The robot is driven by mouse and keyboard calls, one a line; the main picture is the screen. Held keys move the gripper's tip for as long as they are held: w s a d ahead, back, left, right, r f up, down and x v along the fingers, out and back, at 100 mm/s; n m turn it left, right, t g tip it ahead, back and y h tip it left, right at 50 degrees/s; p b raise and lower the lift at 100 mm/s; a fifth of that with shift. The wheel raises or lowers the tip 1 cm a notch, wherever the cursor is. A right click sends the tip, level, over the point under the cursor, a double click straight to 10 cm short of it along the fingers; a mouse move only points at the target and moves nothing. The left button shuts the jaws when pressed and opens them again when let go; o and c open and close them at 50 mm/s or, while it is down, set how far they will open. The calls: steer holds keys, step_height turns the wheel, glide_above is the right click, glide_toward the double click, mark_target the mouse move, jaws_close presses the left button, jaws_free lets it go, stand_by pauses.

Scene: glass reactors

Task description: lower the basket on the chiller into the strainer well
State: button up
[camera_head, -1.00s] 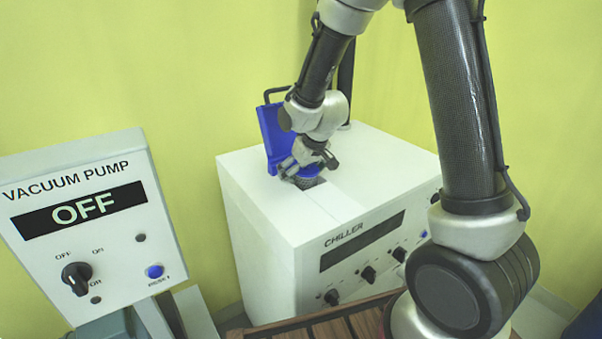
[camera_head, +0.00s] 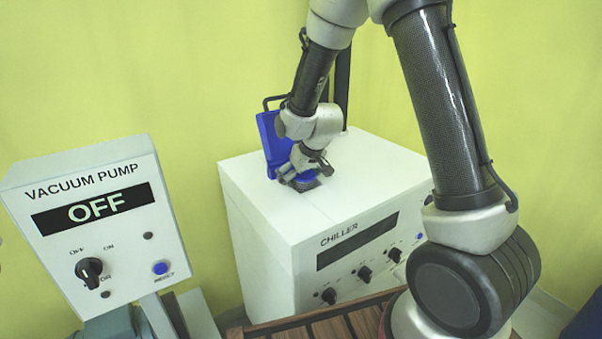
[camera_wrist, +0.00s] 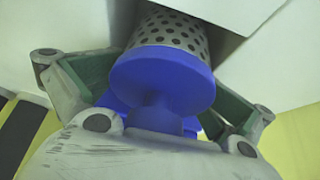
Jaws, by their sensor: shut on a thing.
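The basket is a perforated metal cylinder (camera_wrist: 172,35) with a round blue cap (camera_wrist: 160,82). My gripper (camera_head: 306,174) is shut on the blue grip of the basket, above the white chiller (camera_head: 265,205). The gripper also shows in the wrist view (camera_wrist: 160,112), its fingers on either side of the blue part. In the head view the blue cap sits low at the dark well opening (camera_head: 308,185) in the chiller top. Little of the metal shows there. The gripper hides most of the well, so I cannot tell how deep the basket is.
A blue upright panel (camera_head: 271,143) stands just behind and left of my gripper on the chiller. The vacuum pump box (camera_head: 95,235), reading OFF, stands at the left. A brown slatted wooden surface (camera_head: 330,331) is in front. The chiller top right of the well is clear.

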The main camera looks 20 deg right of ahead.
mark_target(303, 187)
steer(key=shift+g, duration=0.6)
steer(key=s+f, duration=0.3)
steer(key=f, duration=0.1)
steer(key=shift+s+d, duration=0.15)
steer(key=shift+d, duration=0.2)
steer(key=o, duration=1.5)
steer(key=shift+w+r, duration=0.2)
steer(key=shift+w, duration=0.05)
steer(key=shift+w+a+r, duration=0.15)
steer(key=shift+w+r, duration=0.2)
steer(key=shift+r, duration=0.1)
steer(key=shift+d+r, duration=0.25)
step_height(303, 187, up, 4)
steer(key=shift+w+a, duration=0.15)
steer(key=shift+t, duration=0.6)
steer(key=v, duration=0.9)
steer(key=shift+w+a+r, duration=0.2)
steer(key=shift+r, duration=0.15)
